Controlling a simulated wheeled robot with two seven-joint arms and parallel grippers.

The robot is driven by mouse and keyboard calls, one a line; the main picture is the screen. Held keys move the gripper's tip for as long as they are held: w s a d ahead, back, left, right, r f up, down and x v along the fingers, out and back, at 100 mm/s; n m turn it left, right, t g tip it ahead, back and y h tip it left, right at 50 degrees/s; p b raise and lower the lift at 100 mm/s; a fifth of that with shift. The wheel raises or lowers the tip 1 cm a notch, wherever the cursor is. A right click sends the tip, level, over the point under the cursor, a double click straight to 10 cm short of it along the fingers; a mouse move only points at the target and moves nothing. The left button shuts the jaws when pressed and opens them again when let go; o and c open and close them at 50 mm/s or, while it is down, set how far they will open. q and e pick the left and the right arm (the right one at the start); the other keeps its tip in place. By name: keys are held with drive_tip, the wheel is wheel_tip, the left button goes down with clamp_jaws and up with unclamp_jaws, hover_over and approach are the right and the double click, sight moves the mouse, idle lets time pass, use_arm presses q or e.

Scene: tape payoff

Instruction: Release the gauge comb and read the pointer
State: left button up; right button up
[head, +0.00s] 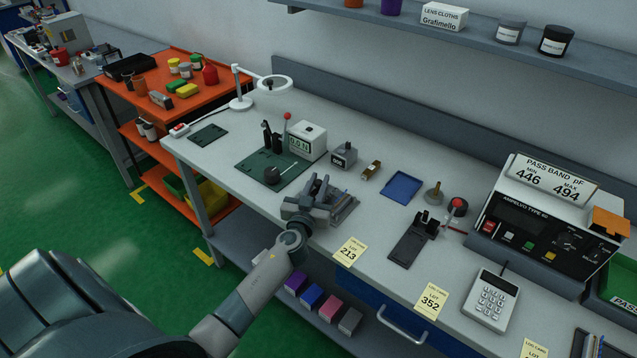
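My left gripper (318,195) is at the front edge of the grey bench, in front of the green mat. It is beside or over a grey ribbed block (344,208), which it partly hides; I cannot tell whether they touch or whether its fingers are apart. No part is clearly recognisable as the gauge comb. On the green mat (252,168) stand a dark upright fixture with a red-ball lever (287,117), a round dark knob (272,175) with a thin pale rod, and a white box with a small display (306,139). No pointer reading is legible. My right gripper is out of view.
Right of the gripper are a small weight block (343,156), a brass piece (371,170), a blue tray (402,187), a black fixture (414,240), a pass-band meter (540,225) and a calculator (491,300). A ring lamp (243,102) stands back left.

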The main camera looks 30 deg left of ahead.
use_arm(q)
clamp_jaws()
drive_tip(key=shift+d+f+b, duration=0.15)
drive_tip(key=shift+d+b, duration=0.25)
drive_tip(key=shift+b, duration=0.05)
drive_tip(key=shift+d, duration=0.25)
drive_tip(key=o, duration=0.7)
unclamp_jaws()
drive_tip(key=shift+a, duration=0.1)
drive_tip(key=shift+o, duration=0.2)
drive_tip(key=shift+s, duration=0.15)
